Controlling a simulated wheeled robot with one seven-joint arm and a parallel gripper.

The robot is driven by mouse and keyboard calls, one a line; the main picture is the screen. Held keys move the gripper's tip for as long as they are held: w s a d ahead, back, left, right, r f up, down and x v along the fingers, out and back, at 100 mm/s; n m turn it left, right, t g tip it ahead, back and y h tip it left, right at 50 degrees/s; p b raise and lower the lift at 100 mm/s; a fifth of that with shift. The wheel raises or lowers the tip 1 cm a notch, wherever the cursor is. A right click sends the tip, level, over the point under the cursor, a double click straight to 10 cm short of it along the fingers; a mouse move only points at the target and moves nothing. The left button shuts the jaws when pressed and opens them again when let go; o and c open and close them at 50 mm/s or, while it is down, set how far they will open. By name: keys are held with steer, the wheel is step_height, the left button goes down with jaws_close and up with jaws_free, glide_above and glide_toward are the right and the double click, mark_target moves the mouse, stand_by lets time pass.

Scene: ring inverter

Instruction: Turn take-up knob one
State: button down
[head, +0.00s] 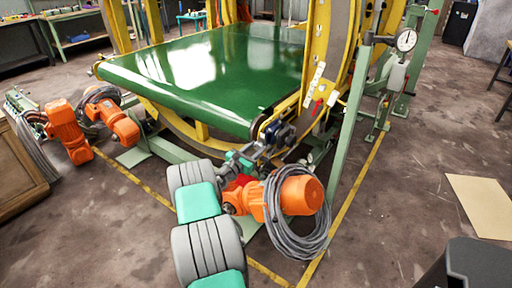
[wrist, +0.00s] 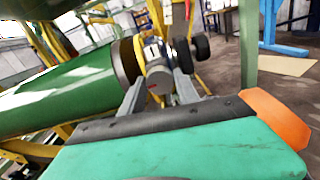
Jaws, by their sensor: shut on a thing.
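Take-up knob one appears to be the grey round part with a small red mark (wrist: 158,76) at the end of the green belt's roller in the wrist view. My gripper (wrist: 160,88) has its two grey fingers on either side of it and is shut on it. In the head view my gripper (head: 262,149) reaches to the near right corner of the green belt (head: 200,70). The knob is small there and partly hidden by the fingers and nearby dark parts.
A dark double-ended part (wrist: 192,47) sits just right of the knob. A yellow ring frame (head: 322,60) and a pale green post (head: 347,130) with a dial gauge (head: 406,40) stand close on the right. An orange motor with coiled cable (head: 302,195) lies below my gripper.

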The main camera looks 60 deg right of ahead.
steer(key=n+p, duration=0.1)
steer(key=n, duration=0.3)
steer(key=shift+n, duration=0.4)
steer(key=shift+n+p, duration=0.55)
steer(key=shift+n, duration=1.65)
steer(key=shift+f, duration=0.1)
steer(key=c, duration=0.9)
jaws_free()
steer(key=a, duration=0.5)
steer(key=w+a, duration=0.1)
steer(key=a, duration=0.1)
steer(key=shift+w+a, duration=0.1)
steer(key=shift+a, duration=0.25)
